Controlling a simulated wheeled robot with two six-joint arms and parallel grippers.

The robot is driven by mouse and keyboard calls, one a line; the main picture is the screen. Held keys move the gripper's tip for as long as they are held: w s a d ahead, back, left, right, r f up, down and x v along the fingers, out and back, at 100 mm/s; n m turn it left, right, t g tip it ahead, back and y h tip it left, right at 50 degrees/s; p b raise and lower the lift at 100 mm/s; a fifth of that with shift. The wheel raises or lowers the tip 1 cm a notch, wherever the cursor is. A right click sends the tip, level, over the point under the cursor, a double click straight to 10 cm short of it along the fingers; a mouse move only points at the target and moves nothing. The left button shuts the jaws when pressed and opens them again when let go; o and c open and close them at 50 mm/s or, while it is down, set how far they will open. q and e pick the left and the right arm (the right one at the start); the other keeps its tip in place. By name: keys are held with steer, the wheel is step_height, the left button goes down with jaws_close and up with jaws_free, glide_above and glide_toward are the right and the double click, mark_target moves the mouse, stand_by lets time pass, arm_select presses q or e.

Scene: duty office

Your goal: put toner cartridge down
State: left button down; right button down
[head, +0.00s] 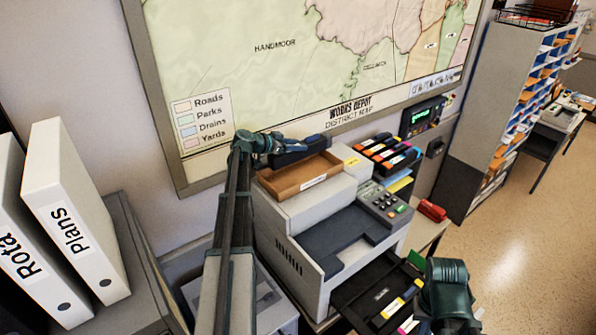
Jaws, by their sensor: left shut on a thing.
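My left gripper (278,143) is at the back of the printer, shut on a dark toner cartridge (296,152). The cartridge is at the back edge of a shallow brown tray (299,180) with a white label, on top of the printer (298,213). I cannot tell whether the cartridge touches the tray. The visible floor of the tray is bare. Part of my right arm shows at the lower right, but its fingers are not visible.
A dark open drawer (352,290) at the printer's front holds parts with coloured labels. Several colour-marked cartridges (388,150) stand behind the printer's right side. A red object (432,210) lies to the right. White binders (72,215) stand at left. A wall map (300,60) hangs behind.

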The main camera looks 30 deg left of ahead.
arm_select(q)
step_height(320, 180, down, 9)
steer(key=b, duration=0.8)
steer(key=shift+r, duration=0.1)
steer(key=c, duration=0.8)
jaws_free()
steer(key=o, duration=0.5)
steer(key=shift+c, duration=0.2)
